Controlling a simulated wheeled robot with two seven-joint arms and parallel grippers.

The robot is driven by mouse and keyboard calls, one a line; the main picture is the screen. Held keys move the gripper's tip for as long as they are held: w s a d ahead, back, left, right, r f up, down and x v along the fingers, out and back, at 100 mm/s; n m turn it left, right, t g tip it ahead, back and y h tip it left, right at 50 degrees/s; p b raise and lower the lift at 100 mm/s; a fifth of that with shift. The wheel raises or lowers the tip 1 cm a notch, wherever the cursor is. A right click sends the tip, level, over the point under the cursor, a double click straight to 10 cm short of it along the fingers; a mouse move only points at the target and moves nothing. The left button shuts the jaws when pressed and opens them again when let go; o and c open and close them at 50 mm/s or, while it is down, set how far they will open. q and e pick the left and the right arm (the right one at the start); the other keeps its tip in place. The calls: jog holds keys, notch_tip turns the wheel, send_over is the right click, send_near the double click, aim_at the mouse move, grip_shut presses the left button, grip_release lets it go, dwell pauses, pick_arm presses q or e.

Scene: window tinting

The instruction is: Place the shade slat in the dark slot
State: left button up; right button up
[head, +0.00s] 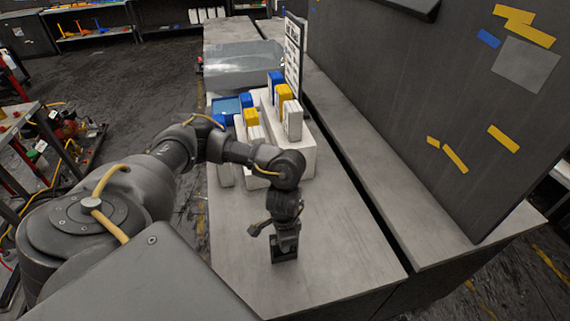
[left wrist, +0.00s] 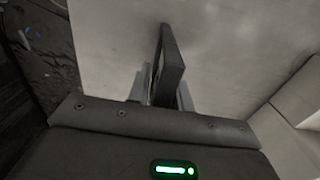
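My left gripper (head: 285,243) points down over the front part of the grey worktop. In the left wrist view, its two fingers (left wrist: 163,88) stand on either side of a dark, flat piece, which looks like the shade slat (left wrist: 171,62). The gripper appears shut on it, and the slat sticks out beyond the fingertips. In the head view the dark slat (head: 284,274) shows below the gripper, close to the worktop; I cannot tell whether it touches. I cannot make out a dark slot for certain. My right gripper is not in view.
Blue, yellow and white blocks stand on a white stand (head: 303,156) behind my left forearm, with a dark upright sign (head: 293,55) beyond. A long dark gap runs along the worktop (head: 340,230). A tall dark panel (head: 400,110) rises at right. The worktop's front right is clear.

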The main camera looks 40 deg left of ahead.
pick_arm(q)
grip_shut()
jog(key=shift+r, duration=0.1)
